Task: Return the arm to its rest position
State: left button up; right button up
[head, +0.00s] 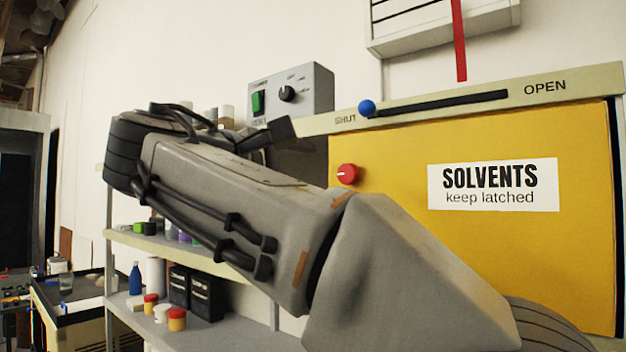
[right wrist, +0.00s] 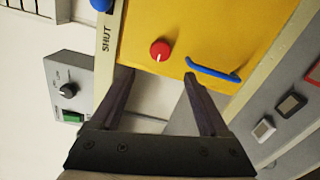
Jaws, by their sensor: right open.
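My right arm (head: 235,210) reaches up from the lower right across the head view and bends at the left. My right gripper (head: 278,130) shows in part there, in front of the shelf and left of the yellow cabinet. In the right wrist view the right gripper (right wrist: 157,75) is open, with nothing held between its two dark fingers. The yellow solvents cabinet door (head: 400,150) lies beyond the fingertips, with a red knob (right wrist: 160,50) and a blue handle (right wrist: 213,70). My left gripper is in neither view.
A blue slider ball (head: 367,108) sits at the SHUT end of the rail above the door. A grey switch box (head: 290,92) stands left of it. Shelves (head: 190,252) with bottles and jars stand behind my arm. A red strip (head: 459,40) hangs above the rail.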

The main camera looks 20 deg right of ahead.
jog(key=shift+s+a, duration=0.25)
jog(key=shift+a, duration=0.05)
jog(key=a+f+n+g+y, duration=0.15)
jog(key=f+y, duration=0.25)
jog(key=f, duration=0.9)
jog(key=a+f+n+g+y, duration=0.1)
jog(key=a+f+n+y, duration=0.3)
jog(key=f, duration=0.9)
jog(key=s+a+f+m+g+y+b, duration=0.1)
jog(key=s+f+m+g+y, duration=0.6)
jog(key=s+f, duration=1.6)
notch_tip(320, 180, down, 4)
jog(key=shift+a+m+g+b, duration=0.25)
jog(key=shift+m+g+b, duration=0.1)
jog(key=shift+m+g, duration=0.35)
